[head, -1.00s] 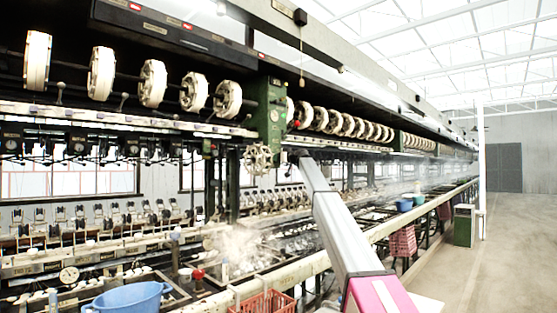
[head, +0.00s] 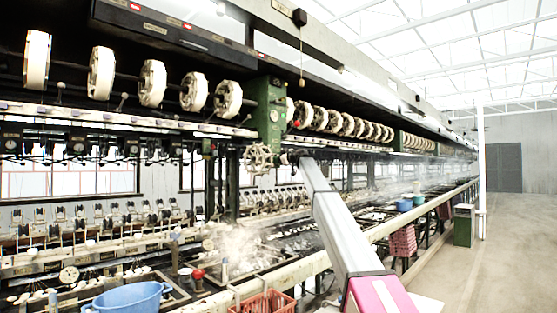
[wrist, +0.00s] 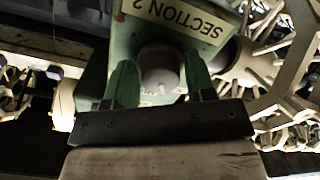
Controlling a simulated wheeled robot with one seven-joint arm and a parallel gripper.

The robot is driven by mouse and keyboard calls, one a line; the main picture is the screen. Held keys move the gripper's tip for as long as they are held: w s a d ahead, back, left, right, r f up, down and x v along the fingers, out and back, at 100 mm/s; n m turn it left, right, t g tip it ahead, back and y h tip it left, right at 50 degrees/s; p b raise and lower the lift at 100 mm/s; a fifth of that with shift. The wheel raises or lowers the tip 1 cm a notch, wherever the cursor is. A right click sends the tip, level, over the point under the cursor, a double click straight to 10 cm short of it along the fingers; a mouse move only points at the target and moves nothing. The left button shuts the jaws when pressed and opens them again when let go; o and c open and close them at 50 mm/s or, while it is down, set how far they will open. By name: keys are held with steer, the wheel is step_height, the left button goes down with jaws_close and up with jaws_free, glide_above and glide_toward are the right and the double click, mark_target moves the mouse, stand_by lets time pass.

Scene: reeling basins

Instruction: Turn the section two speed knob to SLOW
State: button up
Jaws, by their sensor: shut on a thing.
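The section two speed knob (wrist: 159,66) is a grey round knob on a green housing. The label "SECTION 2" (wrist: 180,22) appears upside down above it in the wrist view. My gripper (wrist: 161,82) has one finger on each side of the knob and is shut on it. The pointer and the SLOW marking cannot be read. In the head view the green housing (head: 272,108) stands at mid-machine, with the end of my arm at its lower right. The knob and fingers cannot be made out there.
A spoked pale wheel (wrist: 283,65) is close to the right of my gripper; it also shows in the head view (head: 258,158). White reels (head: 228,97) line the machine above the steaming basins. A blue tub (head: 127,299) sits at the front edge.

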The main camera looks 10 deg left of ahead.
steer(key=shift+n, duration=1.3)
steer(key=o, duration=0.7)
steer(key=shift+o, duration=0.2)
steer(key=shift+d, duration=0.1)
steer(key=v, duration=1)
steer(key=shift+s+d, duration=0.25)
steer(key=shift+s, duration=0.05)
